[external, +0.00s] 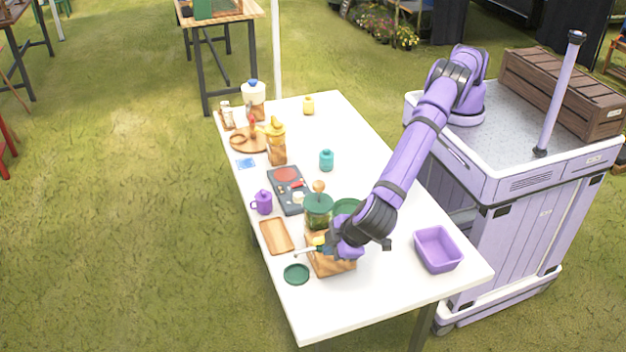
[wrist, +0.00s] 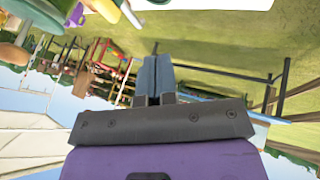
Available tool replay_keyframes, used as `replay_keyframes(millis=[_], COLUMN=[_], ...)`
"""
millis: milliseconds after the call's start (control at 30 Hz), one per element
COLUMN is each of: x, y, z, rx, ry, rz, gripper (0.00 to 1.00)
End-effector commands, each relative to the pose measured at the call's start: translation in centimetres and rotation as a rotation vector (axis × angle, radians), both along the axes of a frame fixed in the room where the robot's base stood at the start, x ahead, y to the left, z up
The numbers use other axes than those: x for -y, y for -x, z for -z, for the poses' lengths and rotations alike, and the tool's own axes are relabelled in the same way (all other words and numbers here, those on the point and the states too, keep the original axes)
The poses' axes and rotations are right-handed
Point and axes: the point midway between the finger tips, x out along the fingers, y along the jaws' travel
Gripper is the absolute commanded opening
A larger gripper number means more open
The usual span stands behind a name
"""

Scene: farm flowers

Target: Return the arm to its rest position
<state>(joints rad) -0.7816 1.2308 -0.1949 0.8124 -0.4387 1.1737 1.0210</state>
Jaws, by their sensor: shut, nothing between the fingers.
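My purple arm reaches from the cart across the white table (external: 385,292). My gripper (external: 299,254) is low over the near part of the table, pointing left, beside a wooden block (external: 333,266) and a jar with a green lid (external: 319,204). In the wrist view my gripper (wrist: 153,82) shows its two fingers pressed together with nothing between them. The wrist view looks out sideways past the table to grass and sky. The arm hides part of the wooden block and of a green dish (external: 347,207).
A purple bin (external: 438,249) stands to the right of my wrist. The table's near end is clear.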

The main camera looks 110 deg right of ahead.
Motion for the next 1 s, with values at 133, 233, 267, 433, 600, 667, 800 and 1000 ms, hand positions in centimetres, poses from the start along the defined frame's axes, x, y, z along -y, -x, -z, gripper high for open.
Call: replay_keyframes(millis=[133, 233, 267, 433, 600, 667, 800, 1000], x=[-0.5, 0.0, 0.4, 4.3, 9.3, 11.0, 15.3, 21.2], y=[0.4, 0.2, 0.1, -0.7, -0.7, -0.4, 0.7, 3.5], z=[-0.9, -2.1, -2.7, -8.0, -14.2, -16.3, -20.9, -26.7], rx=[0.000, -0.003, -0.006, -0.032, -0.063, -0.073, -0.090, -0.107], ry=[-0.001, -0.008, -0.011, -0.047, -0.096, -0.114, -0.155, -0.212], rz=[0.000, 0.004, 0.006, 0.018, 0.024, 0.025, 0.023, 0.012], gripper=[0.00, 0.00, 0.00, 0.00, 0.00, 0.00, 0.00, 0.00])
